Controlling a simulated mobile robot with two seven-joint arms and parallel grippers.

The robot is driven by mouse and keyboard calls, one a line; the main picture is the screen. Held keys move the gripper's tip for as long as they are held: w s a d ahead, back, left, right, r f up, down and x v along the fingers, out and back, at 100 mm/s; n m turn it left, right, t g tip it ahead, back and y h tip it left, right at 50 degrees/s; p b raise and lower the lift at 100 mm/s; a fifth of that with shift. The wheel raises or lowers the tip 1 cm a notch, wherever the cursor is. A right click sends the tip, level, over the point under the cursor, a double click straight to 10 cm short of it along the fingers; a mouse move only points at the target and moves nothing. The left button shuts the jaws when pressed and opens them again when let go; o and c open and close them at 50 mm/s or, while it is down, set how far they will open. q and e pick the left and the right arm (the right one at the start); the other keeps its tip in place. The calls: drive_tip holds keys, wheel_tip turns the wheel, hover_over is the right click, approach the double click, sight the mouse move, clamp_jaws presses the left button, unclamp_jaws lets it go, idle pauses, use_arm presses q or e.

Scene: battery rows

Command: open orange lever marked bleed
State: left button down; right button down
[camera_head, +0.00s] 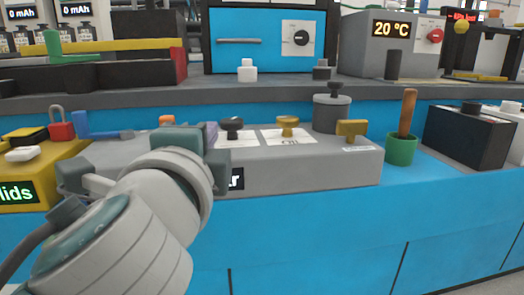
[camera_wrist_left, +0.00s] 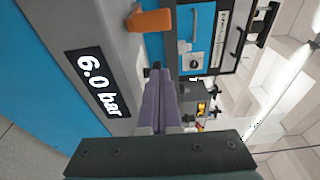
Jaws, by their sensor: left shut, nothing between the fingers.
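An orange lever (camera_head: 167,120) shows only as a small piece behind my left wrist in the head view. It is larger in the left wrist view (camera_wrist_left: 150,21), standing out from the grey panel box (camera_head: 310,168) near the top of the picture. I cannot read a bleed mark on it. My left gripper (camera_head: 212,132) is in front of the box, with its purple fingers shut and empty. In the left wrist view the fingers (camera_wrist_left: 158,82) are together and point toward the lever's side, apart from it in the picture. My right gripper is not in view.
A 6.0 bar display (camera_wrist_left: 97,84) is on the box front. A green cup (camera_head: 401,149) stands right.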

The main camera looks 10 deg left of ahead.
use_arm(q)
drive_tip(key=shift+w+a, duration=0.2)
drive_tip(key=shift+w, duration=0.45)
drive_tip(key=shift+w+a, duration=0.2)
drive_tip(key=shift+w, duration=0.4)
drive_tip(key=shift+s+a, duration=0.3)
drive_tip(key=shift+a, duration=0.2)
drive_tip(key=shift+s+a, duration=0.3)
drive_tip(key=shift+a, duration=0.2)
drive_tip(key=shift+s+a, duration=0.25)
drive_tip(key=shift+a, duration=0.3)
drive_tip(key=shift+s+a+m+h+p, duration=0.15)
drive_tip(key=shift+a+m+h+p, duration=0.15)
drive_tip(key=shift+h+p, duration=0.25)
